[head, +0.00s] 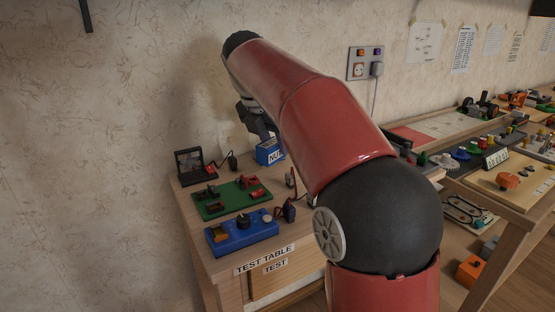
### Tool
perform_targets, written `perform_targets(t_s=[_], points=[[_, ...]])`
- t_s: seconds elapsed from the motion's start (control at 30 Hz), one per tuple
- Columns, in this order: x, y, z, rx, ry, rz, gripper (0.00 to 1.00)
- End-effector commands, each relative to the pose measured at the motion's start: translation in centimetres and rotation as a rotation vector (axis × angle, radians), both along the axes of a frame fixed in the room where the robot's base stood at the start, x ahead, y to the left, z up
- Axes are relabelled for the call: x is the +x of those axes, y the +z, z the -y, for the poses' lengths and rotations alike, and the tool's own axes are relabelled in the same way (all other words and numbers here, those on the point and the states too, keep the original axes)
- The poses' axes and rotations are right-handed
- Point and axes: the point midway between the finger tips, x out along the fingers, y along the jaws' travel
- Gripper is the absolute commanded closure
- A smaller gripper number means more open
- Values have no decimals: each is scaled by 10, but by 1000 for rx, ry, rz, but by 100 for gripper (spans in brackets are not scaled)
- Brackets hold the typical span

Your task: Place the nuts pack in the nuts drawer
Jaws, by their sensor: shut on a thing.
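The nuts pack (268,153) is a small blue box with a white label reading "NU", the rest of which is cut off from view. It is at the back of the test table, near the wall. My gripper (265,137) points down over the pack and is shut on it. My red arm hides the pack's right side and part of the fingers. I cannot tell whether the pack touches the tabletop. A drawer front labelled "TEST" (275,266) shows under the tabletop. No drawer marked for nuts can be made out.
The test table (226,262) holds a small dark screen device (190,163), a green board (230,197) with red parts, and a blue box with knobs (241,232). A wall socket (365,63) is behind. A cluttered workbench (512,187) stands at right.

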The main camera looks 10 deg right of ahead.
Motion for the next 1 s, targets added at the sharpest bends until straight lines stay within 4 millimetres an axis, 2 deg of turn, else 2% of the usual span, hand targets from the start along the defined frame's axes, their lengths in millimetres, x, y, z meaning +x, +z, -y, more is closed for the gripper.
perform_targets(t_s=[0.27, 0.3, 0.47, 0.53, 0.57, 0.7, 0.73, 1.0], points=[[-1, -39, 0, 0, 1, 0, 93], [-1, -42, 0, 0, 0, 0, 98], [0, -45, 0, 0, 1, -3, 97], [0, -46, 0, 1, 1, -5, 100], [-1, -46, -1, 0, 1, -6, 66], [0, -46, 0, 1, 1, -5, 48], [0, -46, 0, 0, 1, -5, 46], [0, -43, 0, 1, 0, -1, 46]])
